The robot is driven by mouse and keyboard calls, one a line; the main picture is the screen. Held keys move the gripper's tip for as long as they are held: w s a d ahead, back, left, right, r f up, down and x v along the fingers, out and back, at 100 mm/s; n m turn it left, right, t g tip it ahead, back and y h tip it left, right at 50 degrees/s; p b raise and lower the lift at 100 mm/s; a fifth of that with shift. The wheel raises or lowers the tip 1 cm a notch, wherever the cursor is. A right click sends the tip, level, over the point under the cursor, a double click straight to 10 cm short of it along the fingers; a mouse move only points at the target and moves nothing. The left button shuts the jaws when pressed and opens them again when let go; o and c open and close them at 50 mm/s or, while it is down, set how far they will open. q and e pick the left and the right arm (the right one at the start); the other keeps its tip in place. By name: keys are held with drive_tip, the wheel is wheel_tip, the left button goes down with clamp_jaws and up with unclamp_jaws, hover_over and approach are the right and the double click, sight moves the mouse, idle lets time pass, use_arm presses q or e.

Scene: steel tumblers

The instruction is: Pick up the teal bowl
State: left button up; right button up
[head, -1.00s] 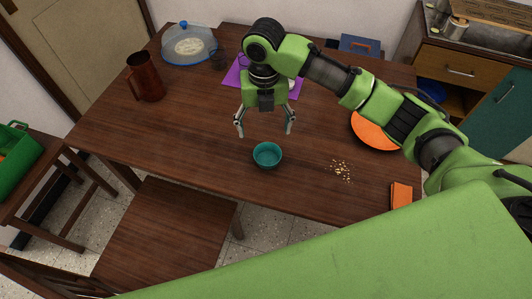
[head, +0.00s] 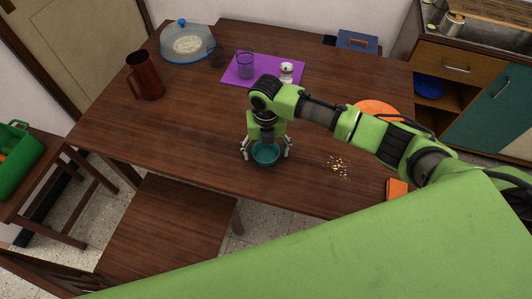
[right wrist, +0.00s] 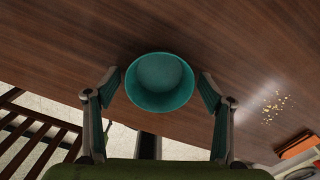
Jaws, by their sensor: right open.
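The teal bowl (head: 266,156) stands upright on the brown wooden table (head: 200,120), near its front edge. It also shows in the right wrist view (right wrist: 160,84), empty inside. My right gripper (head: 267,152) is open above the bowl, with one finger on each side of it. In the right wrist view the fingers (right wrist: 158,92) flank the bowl with a visible gap on both sides. Part of the bowl's far rim is hidden by the gripper in the head view. My left gripper is not in view.
Crumbs (head: 339,167) and an orange cloth or sponge (head: 397,189) lie to the right. An orange plate (head: 378,108) is partly behind my arm. A brown pitcher (head: 144,77) stands left. A purple mat (head: 264,68) holds a glass (head: 245,65). A chair (head: 170,230) stands in front.

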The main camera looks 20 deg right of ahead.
drive_tip(key=c, duration=1.2)
